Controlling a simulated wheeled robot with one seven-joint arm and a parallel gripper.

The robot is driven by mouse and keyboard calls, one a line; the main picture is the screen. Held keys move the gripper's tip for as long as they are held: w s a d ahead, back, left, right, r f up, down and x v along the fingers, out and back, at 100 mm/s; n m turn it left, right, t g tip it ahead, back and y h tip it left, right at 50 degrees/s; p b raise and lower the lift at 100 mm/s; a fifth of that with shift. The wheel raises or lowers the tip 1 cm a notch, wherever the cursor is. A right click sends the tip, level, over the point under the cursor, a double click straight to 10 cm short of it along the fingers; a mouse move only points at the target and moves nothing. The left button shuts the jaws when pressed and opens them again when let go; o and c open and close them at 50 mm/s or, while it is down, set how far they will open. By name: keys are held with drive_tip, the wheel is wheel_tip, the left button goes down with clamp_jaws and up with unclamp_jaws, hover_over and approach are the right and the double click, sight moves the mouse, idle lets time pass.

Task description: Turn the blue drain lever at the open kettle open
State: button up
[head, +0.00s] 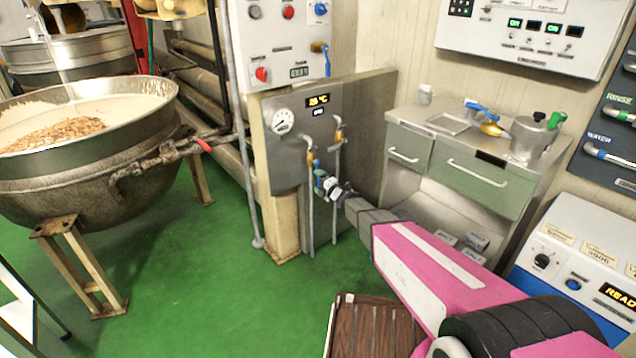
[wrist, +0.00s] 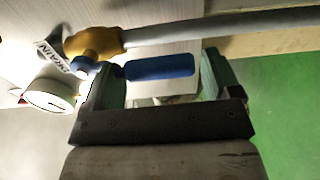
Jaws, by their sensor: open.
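The blue drain lever (wrist: 160,67) shows in the wrist view, reaching sideways from a yellow valve body (wrist: 95,42) on a grey pipe. A white tag (wrist: 52,58) reading DRAIN hangs beside the valve. My gripper (head: 327,185) is at the grey panel in the head view, below the gauge. In the wrist view its two teal fingers are apart, with the lever showing between them. I cannot tell whether either finger touches it. The open kettle (head: 75,175), filled with a pale mix, stands at the left in the head view.
A round gauge (head: 283,122) sits on the grey panel (head: 290,160), near the fingers. A control box (head: 275,45) with other levers is above. A steel cabinet (head: 460,165) stands right of the panel. Green floor (head: 200,270) is clear between kettle and panel.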

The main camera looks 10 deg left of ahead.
drive_tip(key=v, duration=1)
drive_tip(key=s+d+m+h, duration=0.1)
drive_tip(key=d+m+h, duration=1.35)
drive_tip(key=d, duration=0.75)
drive_tip(key=s+d+m+g, duration=0.3)
drive_tip(key=s+m+g, duration=0.1)
drive_tip(key=s, duration=0.3)
drive_tip(key=s+d+r+m+g, duration=0.1)
drive_tip(key=s+d+m+g, duration=0.2)
drive_tip(key=s+m, duration=0.2)
drive_tip(key=s+d+m+g, duration=0.3)
drive_tip(key=s+m+g, duration=0.1)
drive_tip(key=s, duration=0.6)
drive_tip(key=shift+r+g+y, duration=0.15)
drive_tip(key=shift+g+y, duration=0.15)
drive_tip(key=shift+y, duration=0.05)
